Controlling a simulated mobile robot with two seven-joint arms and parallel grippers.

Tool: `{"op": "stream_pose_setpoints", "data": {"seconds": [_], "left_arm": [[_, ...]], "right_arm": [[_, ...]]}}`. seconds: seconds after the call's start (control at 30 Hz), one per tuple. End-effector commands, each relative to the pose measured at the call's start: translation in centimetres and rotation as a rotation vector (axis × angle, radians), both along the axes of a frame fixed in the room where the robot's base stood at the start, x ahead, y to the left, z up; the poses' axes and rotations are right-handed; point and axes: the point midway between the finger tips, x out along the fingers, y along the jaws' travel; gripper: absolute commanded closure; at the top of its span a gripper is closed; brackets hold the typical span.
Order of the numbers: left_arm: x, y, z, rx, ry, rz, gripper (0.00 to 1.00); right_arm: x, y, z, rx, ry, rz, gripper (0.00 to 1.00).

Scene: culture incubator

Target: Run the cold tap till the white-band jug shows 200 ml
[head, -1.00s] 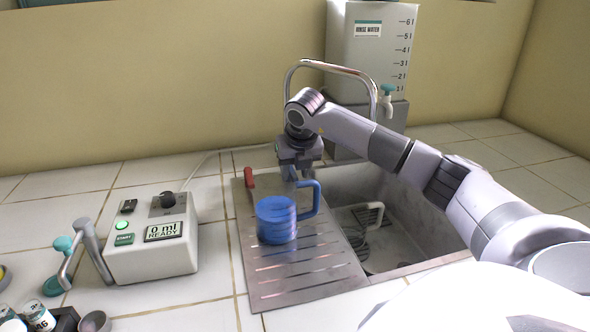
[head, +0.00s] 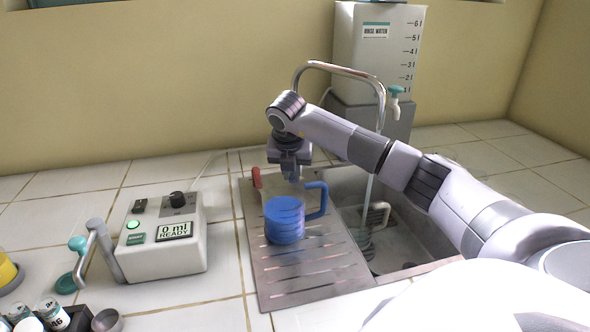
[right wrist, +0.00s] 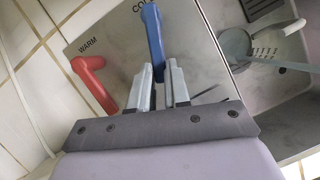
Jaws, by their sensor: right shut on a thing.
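My right gripper (head: 291,178) is shut on the blue cold tap lever (right wrist: 152,32), beside the word COLD in the right wrist view, where the gripper also shows (right wrist: 160,88). A thin stream of water (head: 368,192) falls from the arched metal spout (head: 340,68) towards the white-band jug (head: 366,240). This clear jug with a white handle stands in the sink, and its scale marks show in the right wrist view (right wrist: 236,45). I cannot read its water level. My left gripper is out of view.
A blue jug (head: 284,222) stands on the ribbed drainboard (head: 300,280). The red warm lever (right wrist: 92,80) is left of my gripper. A white box (head: 165,255) reading "0 ml READY" stands left of the drainboard. A rinse water tank (head: 378,60) stands behind the sink.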

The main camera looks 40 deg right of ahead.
Motion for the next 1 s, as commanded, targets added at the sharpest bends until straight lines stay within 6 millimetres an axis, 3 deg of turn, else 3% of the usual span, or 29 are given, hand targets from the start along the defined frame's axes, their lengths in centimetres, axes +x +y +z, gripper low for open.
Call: {"op": "stream_pose_setpoints", "data": {"seconds": [0.2, 0.23, 0.3, 0.67, 1.0], "left_arm": [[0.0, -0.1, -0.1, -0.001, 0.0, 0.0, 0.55], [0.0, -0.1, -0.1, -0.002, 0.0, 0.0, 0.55], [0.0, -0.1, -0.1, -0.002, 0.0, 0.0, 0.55], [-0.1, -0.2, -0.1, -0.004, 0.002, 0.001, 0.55], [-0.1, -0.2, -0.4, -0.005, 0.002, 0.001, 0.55]], "right_arm": [[0.0, 0.0, 0.1, -0.001, -0.003, 0.001, 1.0], [0.0, 0.0, 0.1, -0.001, -0.003, 0.001, 0.73], [0.0, -0.1, 0.1, -0.001, -0.003, 0.002, 0.57], [-0.1, 0.1, 0.6, 0.0, -0.004, 0.003, 0.57], [-1.3, 1.6, 5.5, -0.002, -0.006, 0.002, 0.57]]}}
